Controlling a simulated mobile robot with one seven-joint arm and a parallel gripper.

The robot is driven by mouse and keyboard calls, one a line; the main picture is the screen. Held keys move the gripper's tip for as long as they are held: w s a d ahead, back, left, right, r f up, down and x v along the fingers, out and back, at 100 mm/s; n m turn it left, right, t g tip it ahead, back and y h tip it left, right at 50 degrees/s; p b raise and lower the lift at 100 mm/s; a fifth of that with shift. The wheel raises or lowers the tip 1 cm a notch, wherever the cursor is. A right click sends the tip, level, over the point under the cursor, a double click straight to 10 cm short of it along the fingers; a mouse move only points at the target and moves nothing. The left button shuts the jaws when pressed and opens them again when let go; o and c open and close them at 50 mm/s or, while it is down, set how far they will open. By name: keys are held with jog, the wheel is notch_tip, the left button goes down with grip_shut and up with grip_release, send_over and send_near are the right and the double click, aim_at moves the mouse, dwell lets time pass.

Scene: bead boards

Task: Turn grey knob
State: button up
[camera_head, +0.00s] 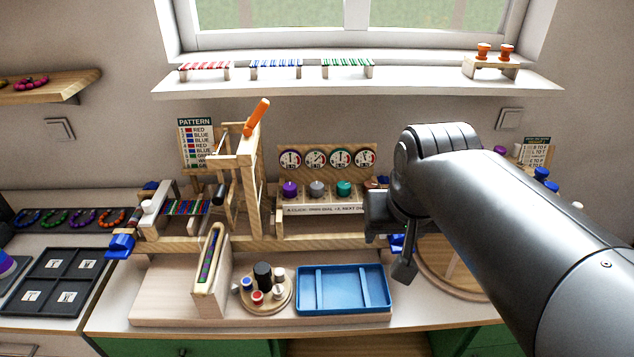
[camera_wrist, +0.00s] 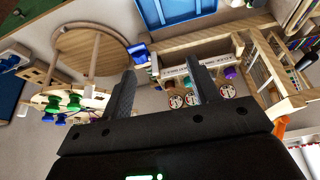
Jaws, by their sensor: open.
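The grey knob (camera_head: 317,188) stands between a purple knob (camera_head: 290,188) and a teal knob (camera_head: 343,188) on a wooden dial unit (camera_head: 325,160) with several round dials on its back panel. My gripper (camera_head: 396,258) is to the right of the knobs in the head view and apart from them. In the wrist view its two dark fingers (camera_wrist: 159,72) are spread with nothing between them. The purple knob (camera_wrist: 230,72) shows past the right finger there. That finger partly covers the knob row, so I cannot clearly make out the grey knob in that view.
A wooden frame with an orange lever (camera_head: 257,116) stands left of the knobs. In front are a blue tray (camera_head: 343,310) and a round wooden stand (camera_head: 265,305) with small pegs. A window shelf (camera_head: 400,86) runs above. My arm covers the right side.

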jog(key=w+a+r+m+g, duration=0.1)
jog(key=w+a+r, duration=0.1)
jog(key=w, duration=0.6)
jog(key=w+a+r+g, duration=0.1)
jog(key=w+a, duration=0.2)
jog(key=w, duration=0.4)
jog(key=m+g, duration=0.2)
jog(key=g, duration=0.1)
send_near(317, 185)
notch_tip(317, 185, down, 9)
jog(key=shift+s+d+r, duration=0.1)
jog(key=shift+s, duration=0.05)
jog(key=shift+c, duration=0.5)
jog(key=c, duration=0.9)
jog(key=shift+o, duration=0.2)
jog(key=shift+n, duration=0.3)
